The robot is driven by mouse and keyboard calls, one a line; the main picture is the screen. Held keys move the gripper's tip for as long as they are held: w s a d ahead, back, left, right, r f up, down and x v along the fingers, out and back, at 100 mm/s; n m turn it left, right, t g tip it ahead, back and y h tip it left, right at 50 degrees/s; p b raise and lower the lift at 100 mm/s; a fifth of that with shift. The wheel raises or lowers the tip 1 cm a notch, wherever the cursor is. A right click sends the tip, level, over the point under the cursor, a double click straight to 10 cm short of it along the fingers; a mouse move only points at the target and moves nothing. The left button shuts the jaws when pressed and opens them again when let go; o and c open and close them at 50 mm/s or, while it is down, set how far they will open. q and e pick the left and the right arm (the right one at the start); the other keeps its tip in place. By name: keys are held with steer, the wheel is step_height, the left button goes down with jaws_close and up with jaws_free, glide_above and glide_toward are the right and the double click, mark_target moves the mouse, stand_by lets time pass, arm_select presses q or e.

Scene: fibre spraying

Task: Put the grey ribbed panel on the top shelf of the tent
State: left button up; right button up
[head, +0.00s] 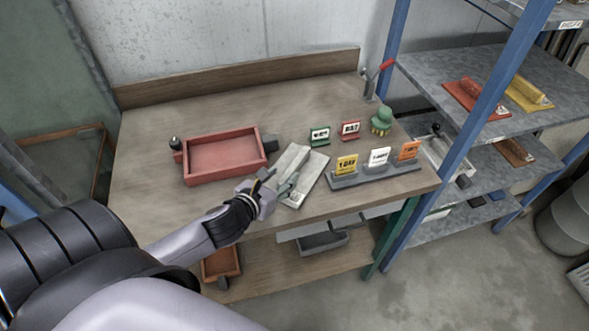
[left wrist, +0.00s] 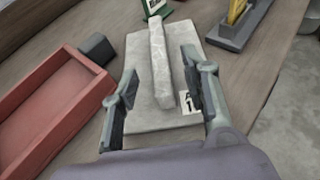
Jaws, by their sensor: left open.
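The grey ribbed panel (head: 313,178) lies flat on the wooden workbench, a pale plate with one raised rib along it. In the left wrist view the panel (left wrist: 138,62) carries a small black-and-white label near its closer end. My left gripper (head: 277,181) is over the closer part of the panel. In the left wrist view the open fingers (left wrist: 160,68) stand one on each side of the rib, apart from it as far as I can see. My right gripper is not in view. I cannot make out a tent in either view.
A red tray (head: 185,165) sits left of the panel. Several small sign cards stand to the right, some in a grey holder (head: 375,176), with a green figure (head: 381,121) behind. A blue-posted metal rack (head: 425,75) at the right holds red and yellow panels.

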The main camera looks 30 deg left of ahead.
mark_target(292, 167)
arm_select(q)
steer(key=shift+x, duration=0.8)
steer(key=shift+w+p, duration=0.35)
steer(key=shift+w, duration=0.2)
steer(key=p+x, duration=0.1)
steer(key=x, duration=0.2)
steer(key=shift+w, duration=0.25)
steer(key=shift+w+f, duration=0.25)
steer(key=shift+w, duration=0.15)
steer(key=shift+s, duration=0.1)
steer(key=shift+a, duration=0.1)
steer(key=shift+c, duration=0.4)
jaws_close()
